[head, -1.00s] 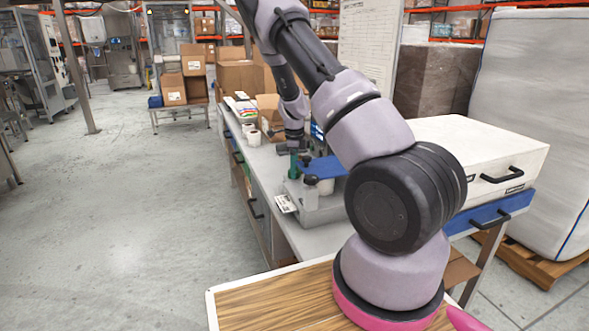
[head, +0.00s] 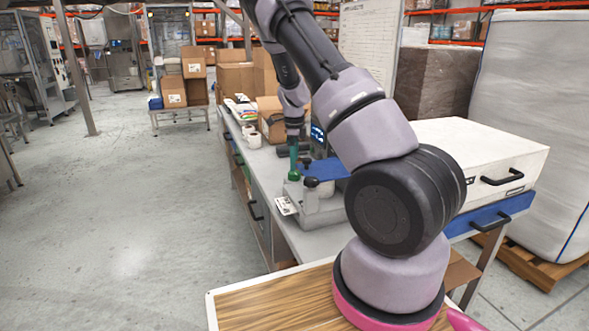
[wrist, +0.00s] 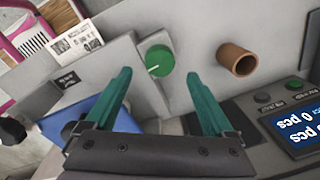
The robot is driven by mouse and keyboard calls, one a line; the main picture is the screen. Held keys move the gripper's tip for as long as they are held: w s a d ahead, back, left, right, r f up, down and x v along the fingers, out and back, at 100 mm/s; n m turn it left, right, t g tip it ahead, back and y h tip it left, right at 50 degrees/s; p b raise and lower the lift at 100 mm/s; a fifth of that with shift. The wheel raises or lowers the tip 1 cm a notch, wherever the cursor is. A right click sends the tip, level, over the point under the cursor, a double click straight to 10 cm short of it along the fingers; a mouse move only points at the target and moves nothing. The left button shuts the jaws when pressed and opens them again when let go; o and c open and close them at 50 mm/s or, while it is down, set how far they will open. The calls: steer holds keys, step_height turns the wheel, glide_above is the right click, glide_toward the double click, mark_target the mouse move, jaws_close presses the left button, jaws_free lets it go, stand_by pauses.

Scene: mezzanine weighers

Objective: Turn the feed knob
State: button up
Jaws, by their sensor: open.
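The feed knob (wrist: 160,60) is a round green knob with a white pointer line, on a grey machine face in the wrist view. In the head view a small green knob (head: 294,176) shows at the near end of the grey machine (head: 318,208). My gripper (wrist: 158,85) is open and empty, with its green fingers spread to either side of the knob in the picture. The fingertips appear short of the knob, and I see no contact. In the head view my gripper (head: 294,155) hangs over the machine, its fingers partly hidden.
A brown tube (wrist: 236,60) sticks out right of the knob. A display panel with buttons (wrist: 293,130) is at lower right. A blue tray (wrist: 100,118) lies at left. A printed label (wrist: 77,42) is at upper left. Boxes (head: 270,116) stand farther along the bench.

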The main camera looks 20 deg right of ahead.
mark_target(294, 173)
step_height(294, 173, up, 6)
steer(key=shift+s, duration=0.2)
steer(key=shift+a, duration=0.1)
stand_by(0.3)
steer(key=s+a+r+n+t+y, duration=0.25)
steer(key=s+r+n, duration=0.35)
steer(key=r, duration=0.4)
steer(key=s+a+r+n+t+y, duration=0.1)
steer(key=s+a+r+n, duration=0.2)
steer(key=s+r, duration=0.6)
steer(key=s+a+r+n+t, duration=0.1)
steer(key=s+r+n, duration=0.1)
steer(key=s, duration=0.4)
steer(key=s+a+r+n+t+h, duration=0.1)
steer(key=s+r+n, duration=0.2)
steer(key=s+n, duration=0.2)
steer(key=s+a+r+n+t, duration=0.1)
steer(key=s+a+r+n, duration=0.1)
steer(key=s, duration=0.5)
steer(key=shift+r+n, duration=0.4)
steer(key=shift+n, duration=0.3)
steer(key=shift+s+a, duration=0.1)
